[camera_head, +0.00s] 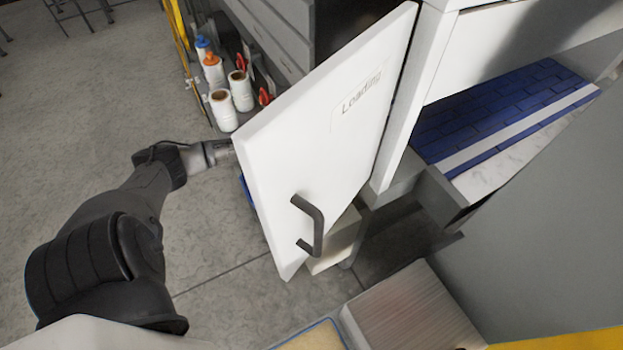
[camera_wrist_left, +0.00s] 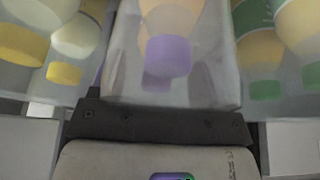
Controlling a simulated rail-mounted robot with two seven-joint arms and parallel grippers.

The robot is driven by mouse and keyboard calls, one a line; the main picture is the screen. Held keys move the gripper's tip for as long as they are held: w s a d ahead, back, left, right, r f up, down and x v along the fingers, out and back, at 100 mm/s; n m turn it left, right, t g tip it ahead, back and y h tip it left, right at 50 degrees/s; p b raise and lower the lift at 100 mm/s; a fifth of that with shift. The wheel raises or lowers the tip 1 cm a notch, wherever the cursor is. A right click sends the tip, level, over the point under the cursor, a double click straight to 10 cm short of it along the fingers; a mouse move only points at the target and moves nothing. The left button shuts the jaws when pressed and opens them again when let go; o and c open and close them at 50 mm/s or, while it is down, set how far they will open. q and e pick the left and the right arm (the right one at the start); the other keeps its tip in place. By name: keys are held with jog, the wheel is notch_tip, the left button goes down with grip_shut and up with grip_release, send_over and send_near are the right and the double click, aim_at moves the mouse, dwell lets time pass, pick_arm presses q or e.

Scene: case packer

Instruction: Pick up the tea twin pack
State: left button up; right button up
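In the left wrist view, a clear-wrapped pack (camera_wrist_left: 190,88) with a purple-capped bottle of orange-tan drink is at the middle, directly in front of my left gripper (camera_wrist_left: 160,122). Only the gripper's dark body and pale housing show; its fingers are not visible, so I cannot tell whether they hold the pack. Packs with yellow caps (camera_wrist_left: 62,72) are on the left and one with green caps (camera_wrist_left: 265,88) on the right. I cannot read which is tea. In the head view my left arm's end goes behind a white door and its gripper is hidden. My right gripper is not in view.
The white door (camera_head: 315,130) marked "Loading", with a dark handle (camera_head: 313,226), stands open beside my left arm. White containers (camera_head: 222,110) and capped bottles stand behind it. A blue belt (camera_head: 500,110) is inside the machine at right.

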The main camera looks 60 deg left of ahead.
pick_arm(q)
grip_shut()
dwell(0.4)
jog(key=shift+r, duration=0.1)
